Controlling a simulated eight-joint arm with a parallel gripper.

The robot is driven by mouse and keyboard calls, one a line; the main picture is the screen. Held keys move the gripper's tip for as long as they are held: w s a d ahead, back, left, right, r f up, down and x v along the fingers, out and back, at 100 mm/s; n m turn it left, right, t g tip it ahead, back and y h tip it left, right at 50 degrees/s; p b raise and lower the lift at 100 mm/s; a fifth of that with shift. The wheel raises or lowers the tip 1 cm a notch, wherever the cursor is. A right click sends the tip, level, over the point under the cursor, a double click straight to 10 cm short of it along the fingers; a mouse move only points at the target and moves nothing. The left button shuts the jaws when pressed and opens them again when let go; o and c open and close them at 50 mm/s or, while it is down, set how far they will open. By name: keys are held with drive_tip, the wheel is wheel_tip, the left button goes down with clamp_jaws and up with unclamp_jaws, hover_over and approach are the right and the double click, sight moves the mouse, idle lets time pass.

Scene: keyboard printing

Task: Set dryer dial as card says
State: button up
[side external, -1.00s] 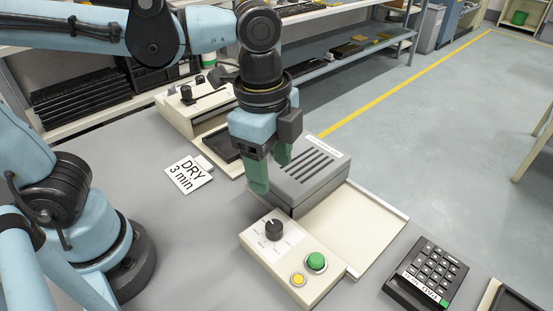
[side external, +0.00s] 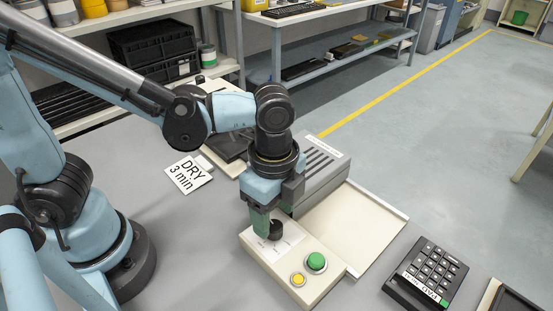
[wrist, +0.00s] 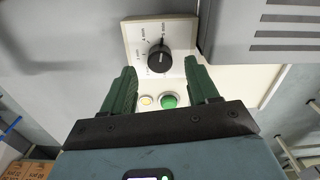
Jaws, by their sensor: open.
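The card (side external: 188,174) stands on the table and reads "DRY 3 min". The dryer's control box (side external: 312,266) is cream, with a black dial (side external: 277,230) on a white scale plate.
A green button (side external: 317,261) and a yellow button (side external: 298,280) sit on the same box, close to the dial. The grey slotted dryer housing (side external: 322,167) stands right behind my gripper. A black keypad (side external: 427,274) lies to the right.

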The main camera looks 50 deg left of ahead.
sight(274, 230)
drive_tip(key=shift+f, duration=1.25)
drive_tip(key=c, duration=1)
drive_tip(key=shift+c, duration=0.2)
